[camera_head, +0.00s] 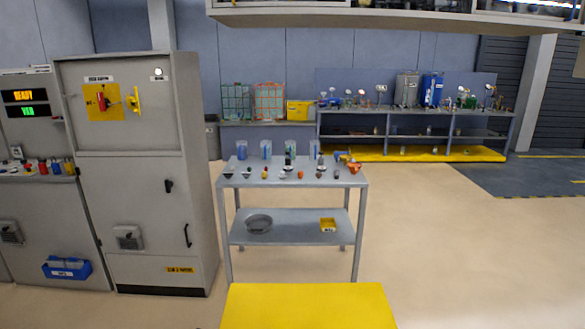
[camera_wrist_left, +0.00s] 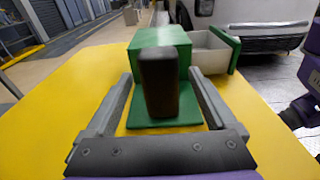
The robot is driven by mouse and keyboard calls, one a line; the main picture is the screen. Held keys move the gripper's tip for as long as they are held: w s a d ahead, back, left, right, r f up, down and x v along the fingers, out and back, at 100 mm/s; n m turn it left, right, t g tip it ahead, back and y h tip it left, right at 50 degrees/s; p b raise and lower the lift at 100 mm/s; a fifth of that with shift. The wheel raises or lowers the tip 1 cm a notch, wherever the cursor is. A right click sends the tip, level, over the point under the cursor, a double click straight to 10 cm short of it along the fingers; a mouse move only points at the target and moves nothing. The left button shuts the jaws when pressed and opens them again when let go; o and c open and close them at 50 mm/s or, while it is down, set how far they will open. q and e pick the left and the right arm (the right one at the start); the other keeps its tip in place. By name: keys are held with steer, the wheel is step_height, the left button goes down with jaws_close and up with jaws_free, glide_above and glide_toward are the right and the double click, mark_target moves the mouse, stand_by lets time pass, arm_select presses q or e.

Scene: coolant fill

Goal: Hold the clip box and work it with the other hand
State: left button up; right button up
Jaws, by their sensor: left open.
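In the left wrist view a green box (camera_wrist_left: 185,48) stands on a yellow surface (camera_wrist_left: 60,80), with a green base plate in front. A dark brown upright block (camera_wrist_left: 158,80) stands before the box's near face. A white open compartment with a green edge (camera_wrist_left: 211,56) sits at its right side; I cannot tell how it joins. My left gripper (camera_wrist_left: 161,77) is open, its grey fingers on either side of the dark block, with no clear contact. A purple and black part (camera_wrist_left: 297,108) at the right edge seems to be my right arm; its jaws cannot be made out. The head view shows neither gripper nor the box.
In the head view a yellow top (camera_head: 310,306) lies at the bottom. Beyond it stands a grey cart (camera_head: 290,238) with several small items. A grey cabinet (camera_head: 145,220) is on the left. Open floor (camera_head: 450,230) lies to the right. A white vehicle (camera_wrist_left: 262,20) is behind the box.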

arm_select(q)
steer(key=a, duration=0.7)
steer(key=a+r, duration=0.1)
steer(key=a, duration=0.2)
steer(key=shift+a, duration=0.6)
steer(key=shift+r, duration=0.2)
steer(key=s+d+r+m+t+y+p, duration=0.1)
steer(key=s+d+r+m+y+p, duration=0.2)
steer(key=s+d+r+m+y, duration=0.35)
steer(key=s+a+m+t+y+p, duration=0.2)
steer(key=s+m+y, duration=0.3)
steer(key=s, duration=0.3)
steer(key=s+a+m+t+y+p, duration=0.2)
steer(key=s+m+y, duration=0.3)
steer(key=s, duration=0.4)
steer(key=shift+s+m, duration=0.3)
steer(key=shift+m, duration=0.45)
arm_select(e)
steer(key=s+d+f, duration=0.2)
steer(key=d, duration=0.8)
steer(key=shift+f+t, duration=0.25)
steer(key=shift+t, duration=0.15)
